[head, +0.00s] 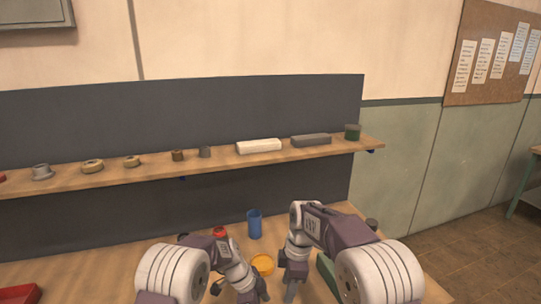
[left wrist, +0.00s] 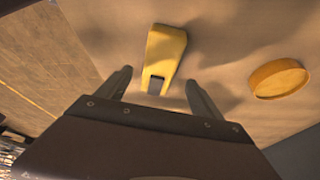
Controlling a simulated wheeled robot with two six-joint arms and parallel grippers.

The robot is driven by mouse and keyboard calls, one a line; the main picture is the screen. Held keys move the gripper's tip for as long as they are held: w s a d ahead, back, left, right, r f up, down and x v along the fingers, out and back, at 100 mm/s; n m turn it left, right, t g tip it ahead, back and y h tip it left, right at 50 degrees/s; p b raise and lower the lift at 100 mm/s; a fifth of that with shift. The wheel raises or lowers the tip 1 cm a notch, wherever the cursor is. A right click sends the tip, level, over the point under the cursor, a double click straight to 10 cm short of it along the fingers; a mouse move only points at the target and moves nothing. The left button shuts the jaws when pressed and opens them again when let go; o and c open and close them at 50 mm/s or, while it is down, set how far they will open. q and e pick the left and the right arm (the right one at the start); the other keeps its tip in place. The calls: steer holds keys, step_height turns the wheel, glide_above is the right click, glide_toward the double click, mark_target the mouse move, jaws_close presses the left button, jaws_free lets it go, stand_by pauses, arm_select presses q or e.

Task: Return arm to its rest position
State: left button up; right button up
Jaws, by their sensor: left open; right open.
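Both of my arms reach over the wooden bench (head: 95,255). My left gripper (left wrist: 159,84) is open; in the left wrist view its two fingers stand apart and a yellow block-like object (left wrist: 166,47) with a dark notch lies just beyond them, not gripped. In the head view the left gripper (head: 255,294) is low in the middle, partly cut by the bottom edge. My right gripper (head: 290,291) points down beside it, open, with its fingertips small and hard to make out. I see nothing held in either gripper.
A yellow round dish (head: 262,263) lies close to both grippers and shows in the left wrist view (left wrist: 279,78). A blue cup (head: 254,224), a red item (head: 220,232) and a green item (head: 327,270) stand nearby. A shelf (head: 215,163) with several small parts runs behind.

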arm_select(q)
steer(key=s+a+r+t, duration=0.1)
steer(key=a+r, duration=0.2)
steer(key=r, duration=0.3)
steer(key=s+a+r, duration=0.1)
steer(key=a+r, duration=0.2)
steer(key=r, duration=0.2)
arm_select(e)
steer(key=s+d+r+m, duration=0.2)
steer(key=s+d+m, duration=0.3)
steer(key=s+d, duration=0.5)
arm_select(q)
steer(key=s+a+f+n+y, duration=0.2)
steer(key=s+a+n, duration=0.3)
steer(key=s+n, duration=0.4)
steer(key=s+a+f+n+y, duration=0.2)
steer(key=s+a+n, duration=0.3)
steer(key=s+n, duration=0.4)
steer(key=shift+f, duration=0.65)
arm_select(e)
steer(key=s+d+f+m+t+h, duration=0.1)
steer(key=s+d+f+m, duration=0.1)
steer(key=s+f+m, duration=0.5)
steer(key=s+m, duration=0.2)
steer(key=m, duration=0.4)
steer(key=shift+s+d+m, duration=0.3)
steer(key=shift+s+d, duration=0.05)
steer(key=shift+s, duration=0.05)
